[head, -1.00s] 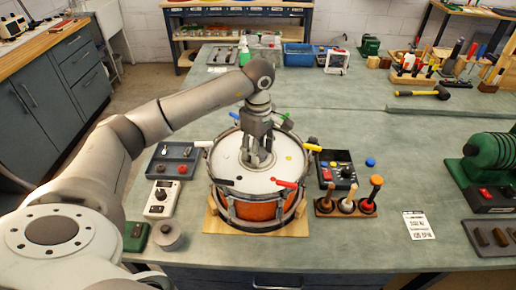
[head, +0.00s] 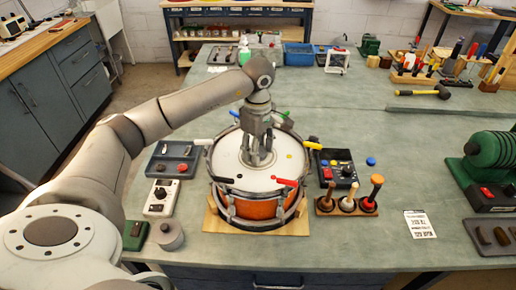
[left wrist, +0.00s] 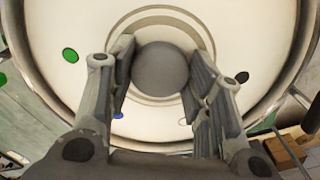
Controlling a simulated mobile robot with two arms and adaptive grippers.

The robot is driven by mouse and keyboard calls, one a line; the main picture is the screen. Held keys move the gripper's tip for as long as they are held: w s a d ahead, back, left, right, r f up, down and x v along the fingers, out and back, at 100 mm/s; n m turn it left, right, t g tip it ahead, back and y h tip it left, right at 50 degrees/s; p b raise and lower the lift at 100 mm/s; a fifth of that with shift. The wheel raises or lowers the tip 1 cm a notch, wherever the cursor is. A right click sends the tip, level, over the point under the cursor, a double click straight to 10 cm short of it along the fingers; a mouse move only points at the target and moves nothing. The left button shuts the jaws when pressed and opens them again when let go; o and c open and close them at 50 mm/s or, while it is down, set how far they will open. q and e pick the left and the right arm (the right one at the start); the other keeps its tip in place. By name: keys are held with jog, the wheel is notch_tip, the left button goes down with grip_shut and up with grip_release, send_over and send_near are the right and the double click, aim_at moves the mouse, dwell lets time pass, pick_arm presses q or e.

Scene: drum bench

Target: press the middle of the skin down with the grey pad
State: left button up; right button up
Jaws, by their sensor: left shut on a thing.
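The drum (head: 262,210) has an orange shell and a metal rim, and stands on a wooden board. Its pale skin (head: 228,172) faces up and bears small coloured dots. My left gripper (head: 257,160) points down over the middle of the skin. It is shut on the grey pad (left wrist: 160,70), which shows as a round grey shape between the fingers in the left wrist view. The pad lies over the ringed centre of the skin (left wrist: 85,25). I cannot tell whether it touches the skin. My right gripper is out of view.
Coloured keys, such as a red one (head: 286,182) and a yellow one (head: 312,145), stick out around the rim. A control box (head: 336,172) and a wooden rack of handled tools (head: 347,206) stand right of the drum. A grey tray (head: 174,160) lies left.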

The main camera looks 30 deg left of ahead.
pick_arm(q)
jog(key=shift+s+d+f, duration=0.1)
jog(key=shift+s+f, duration=0.05)
jog(key=shift+f, duration=0.1)
jog(key=shift+r, duration=0.1)
notch_tip(320, 180, up, 6)
jog(key=p, duration=0.3)
dwell(0.4)
jog(key=shift+w, duration=0.2)
